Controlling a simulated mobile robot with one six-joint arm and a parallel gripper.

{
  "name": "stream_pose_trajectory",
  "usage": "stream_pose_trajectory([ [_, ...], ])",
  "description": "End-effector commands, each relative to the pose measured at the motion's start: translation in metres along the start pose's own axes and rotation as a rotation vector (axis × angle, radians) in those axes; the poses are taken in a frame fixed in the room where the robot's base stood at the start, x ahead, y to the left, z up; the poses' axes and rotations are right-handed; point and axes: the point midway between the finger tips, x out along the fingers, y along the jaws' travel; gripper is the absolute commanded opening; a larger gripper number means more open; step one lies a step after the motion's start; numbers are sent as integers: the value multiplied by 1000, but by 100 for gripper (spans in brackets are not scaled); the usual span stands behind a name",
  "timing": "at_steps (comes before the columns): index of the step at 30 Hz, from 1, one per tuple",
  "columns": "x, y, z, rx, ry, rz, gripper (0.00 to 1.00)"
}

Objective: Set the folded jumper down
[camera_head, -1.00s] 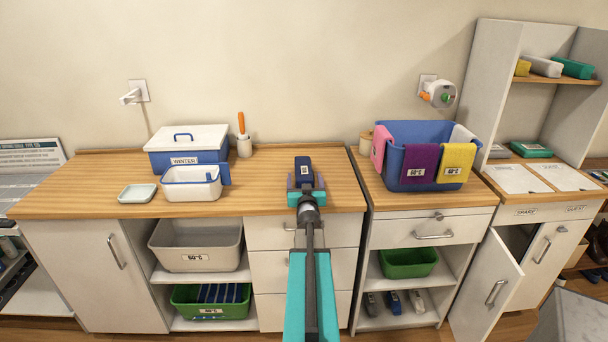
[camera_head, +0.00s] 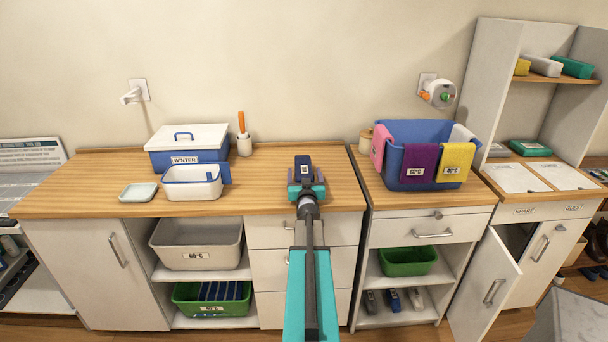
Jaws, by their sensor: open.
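My gripper (camera_head: 305,184) is over the right part of the long wooden counter (camera_head: 270,165), with its fingers apart. A small dark blue folded piece with a white label, which looks like the folded jumper (camera_head: 304,166), is at the fingertips, between or just beyond them. It appears to rest on the counter, though its underside is hidden by my gripper. My wrist and arm cover the counter's front edge below it.
A blue basket (camera_head: 430,150) with hanging cloths stands right. Counter around my gripper is clear.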

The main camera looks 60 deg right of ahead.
Motion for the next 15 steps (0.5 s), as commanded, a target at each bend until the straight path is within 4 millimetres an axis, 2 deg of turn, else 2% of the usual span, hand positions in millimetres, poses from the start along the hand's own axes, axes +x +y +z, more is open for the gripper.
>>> stream_pose_trajectory([
  [3,0,0,0,0,0,0,77],
  [12,0,0,0,0,0,0,26],
  [14,0,0,-1,0,2,0,19],
  [15,0,0,-1,0,2,0,19],
])
